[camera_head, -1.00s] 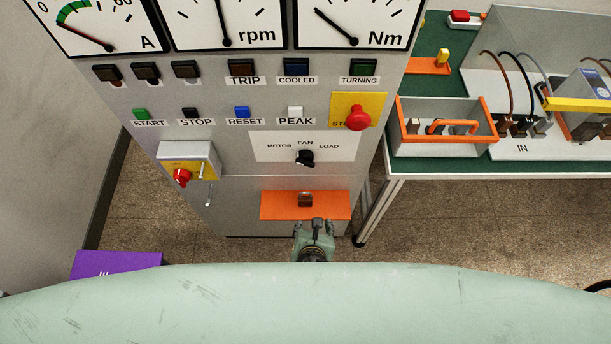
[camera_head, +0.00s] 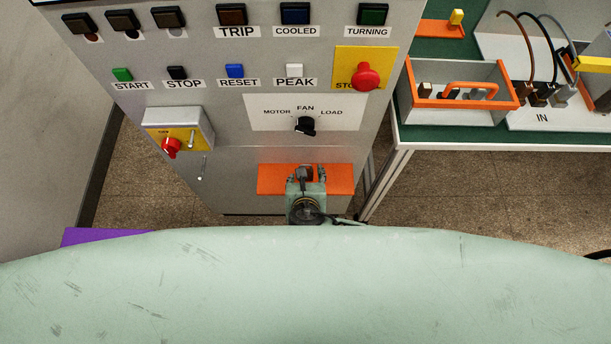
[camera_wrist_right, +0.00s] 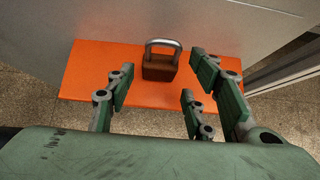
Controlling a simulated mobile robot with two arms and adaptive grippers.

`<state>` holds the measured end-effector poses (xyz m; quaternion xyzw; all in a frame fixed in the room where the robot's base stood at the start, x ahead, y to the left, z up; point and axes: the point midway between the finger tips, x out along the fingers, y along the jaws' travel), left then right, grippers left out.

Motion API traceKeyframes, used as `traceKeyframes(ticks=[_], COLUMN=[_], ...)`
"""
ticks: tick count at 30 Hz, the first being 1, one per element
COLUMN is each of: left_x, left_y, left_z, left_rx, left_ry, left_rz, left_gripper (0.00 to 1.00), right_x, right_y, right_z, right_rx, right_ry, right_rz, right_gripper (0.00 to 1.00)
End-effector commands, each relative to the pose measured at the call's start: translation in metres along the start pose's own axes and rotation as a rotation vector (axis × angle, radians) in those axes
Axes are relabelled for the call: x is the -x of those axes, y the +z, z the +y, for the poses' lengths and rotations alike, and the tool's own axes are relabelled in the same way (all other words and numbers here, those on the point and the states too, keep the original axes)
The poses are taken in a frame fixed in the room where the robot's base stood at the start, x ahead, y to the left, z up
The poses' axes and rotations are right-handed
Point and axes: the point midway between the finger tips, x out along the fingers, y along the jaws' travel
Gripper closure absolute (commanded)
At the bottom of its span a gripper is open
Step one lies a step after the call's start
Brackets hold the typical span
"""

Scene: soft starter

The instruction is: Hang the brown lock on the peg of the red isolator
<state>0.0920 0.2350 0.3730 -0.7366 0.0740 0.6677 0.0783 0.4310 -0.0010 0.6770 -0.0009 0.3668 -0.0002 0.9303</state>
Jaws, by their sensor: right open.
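The brown lock (camera_wrist_right: 159,67) stands on the orange shelf with its grey shackle up, in the right wrist view. My right gripper (camera_wrist_right: 163,84) is open, with its fingers over the shelf on either side of the space in front of the lock. They do not appear closed on it. In the head view my right gripper (camera_head: 306,174) is at the shelf and largely hides the lock. The red isolator (camera_head: 171,147) is a red knob on a yellow plate in a grey box, left on the panel. A small pale peg (camera_head: 191,147) sticks out beside the knob. My left gripper is not in view.
The orange shelf (camera_head: 345,180) juts from the grey panel front. A red stop button (camera_head: 366,76) and a black selector knob (camera_head: 306,125) protrude above it. At right, a bench holds a grey, orange-rimmed box (camera_head: 465,103). A purple object (camera_head: 100,237) lies low at left.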

Motion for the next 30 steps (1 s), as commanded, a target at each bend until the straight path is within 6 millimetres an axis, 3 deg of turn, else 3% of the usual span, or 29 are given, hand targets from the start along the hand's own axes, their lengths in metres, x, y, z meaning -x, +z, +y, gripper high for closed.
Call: traceKeyframes(ticks=[6,16,30], left_x=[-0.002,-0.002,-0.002], left_y=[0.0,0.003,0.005], left_z=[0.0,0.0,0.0], left_rx=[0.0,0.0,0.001], left_ry=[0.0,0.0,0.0], left_rz=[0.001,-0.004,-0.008], left_gripper=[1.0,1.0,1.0], right_x=[-0.013,-0.014,-0.014], right_y=[0.002,0.002,0.001], right_z=[0.001,0.001,0.001], right_rx=[-0.001,-0.002,-0.002], right_ry=[0.001,0.001,0.001], right_rz=[-0.002,-0.001,-0.001], right_gripper=[0.52,0.52,0.73])
